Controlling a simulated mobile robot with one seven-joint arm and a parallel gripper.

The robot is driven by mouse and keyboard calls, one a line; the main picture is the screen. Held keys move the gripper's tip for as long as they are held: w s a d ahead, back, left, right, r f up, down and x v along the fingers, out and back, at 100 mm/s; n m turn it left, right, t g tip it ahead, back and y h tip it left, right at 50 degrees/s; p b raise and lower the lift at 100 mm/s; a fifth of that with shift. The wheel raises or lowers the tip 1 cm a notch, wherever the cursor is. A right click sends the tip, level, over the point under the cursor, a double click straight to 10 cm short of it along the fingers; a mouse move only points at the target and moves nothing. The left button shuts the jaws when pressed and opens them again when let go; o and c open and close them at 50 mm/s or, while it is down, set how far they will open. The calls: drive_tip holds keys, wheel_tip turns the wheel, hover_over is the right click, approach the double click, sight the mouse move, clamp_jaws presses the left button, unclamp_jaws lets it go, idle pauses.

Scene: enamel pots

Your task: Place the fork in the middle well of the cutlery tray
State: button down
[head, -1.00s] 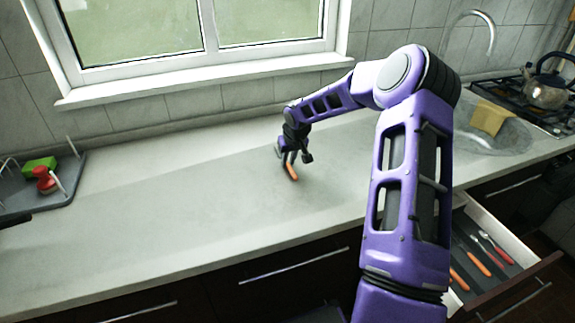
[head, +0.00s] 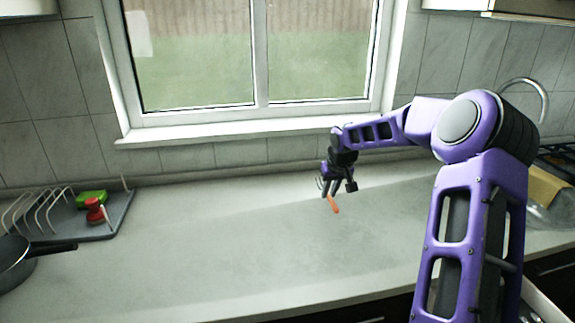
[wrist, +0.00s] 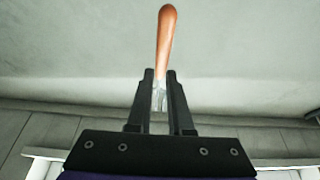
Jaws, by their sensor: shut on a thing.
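My gripper (head: 327,190) is shut on the fork and holds it over the worktop, in front of the window. The fork's orange handle (head: 334,205) sticks out below the fingers in the head view. In the wrist view the handle (wrist: 166,38) points away from my gripper (wrist: 160,74), and part of the fork's metal shows between the fingers. The cutlery tray cannot be seen now. Only a pale corner of the open drawer (head: 545,303) shows at the lower right edge of the head view.
A grey dish rack (head: 112,222) with a green and a red item stands at the left. A dark pan (head: 15,262) is in front of it. The middle of the worktop (head: 220,245) is clear.

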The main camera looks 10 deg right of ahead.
drive_tip(key=s+a+f, duration=0.1)
drive_tip(key=s+a, duration=0.5)
drive_tip(key=s, duration=0.4)
drive_tip(key=s+a+f, duration=0.2)
drive_tip(key=s+a, duration=0.5)
drive_tip(key=s, duration=0.2)
drive_tip(key=shift+s, duration=0.4)
